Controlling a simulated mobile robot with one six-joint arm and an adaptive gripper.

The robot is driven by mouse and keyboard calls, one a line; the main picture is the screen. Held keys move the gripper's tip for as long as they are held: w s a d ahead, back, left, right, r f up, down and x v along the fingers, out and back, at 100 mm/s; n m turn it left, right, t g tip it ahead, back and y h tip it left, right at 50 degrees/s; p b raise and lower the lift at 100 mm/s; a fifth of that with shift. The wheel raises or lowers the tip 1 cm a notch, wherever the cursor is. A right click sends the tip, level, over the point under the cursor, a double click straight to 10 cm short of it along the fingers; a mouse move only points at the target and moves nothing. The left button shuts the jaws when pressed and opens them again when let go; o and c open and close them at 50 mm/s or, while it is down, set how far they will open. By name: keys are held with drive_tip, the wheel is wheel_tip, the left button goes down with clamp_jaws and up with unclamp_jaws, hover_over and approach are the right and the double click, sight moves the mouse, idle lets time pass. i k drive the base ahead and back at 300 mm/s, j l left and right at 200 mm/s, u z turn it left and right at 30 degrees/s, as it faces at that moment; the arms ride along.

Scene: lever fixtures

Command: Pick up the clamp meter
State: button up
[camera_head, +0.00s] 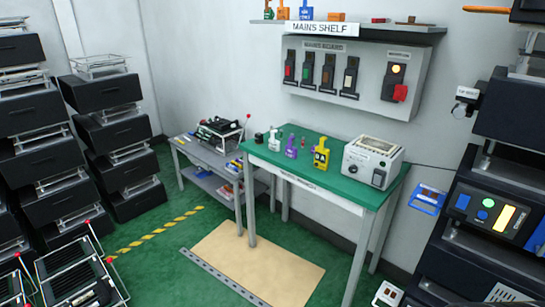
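A small yellow and black hand-held device (321,157), which looks like the clamp meter, stands upright on the green-topped workbench (335,182). It stands left of a white-grey instrument box and near the front edge of the bench. Its fine details are too small to read. A purple device (291,148) of similar shape stands to its left. My gripper is not visible in this view.
The instrument box (372,160) takes up the bench's right end; a white device (273,142) stands at the left. A switch panel (345,75) and shelf (345,31) hang above. Black drawer stacks (120,135) flank the room. A tan mat (250,265) lies before the bench.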

sight(321, 156)
drive_tip(key=z, duration=2.7)
drive_tip(key=u, duration=2.7)
drive_tip(key=i+j+z, duration=0.15)
drive_tip(key=i, duration=0.4)
drive_tip(key=i+z, duration=0.15)
drive_tip(key=i, duration=0.35)
drive_tip(key=i+j+z, duration=0.15)
drive_tip(key=i, duration=0.4)
drive_tip(key=i+j+z, duration=0.15)
drive_tip(key=i+j, duration=0.25)
drive_tip(key=i, duration=0.1)
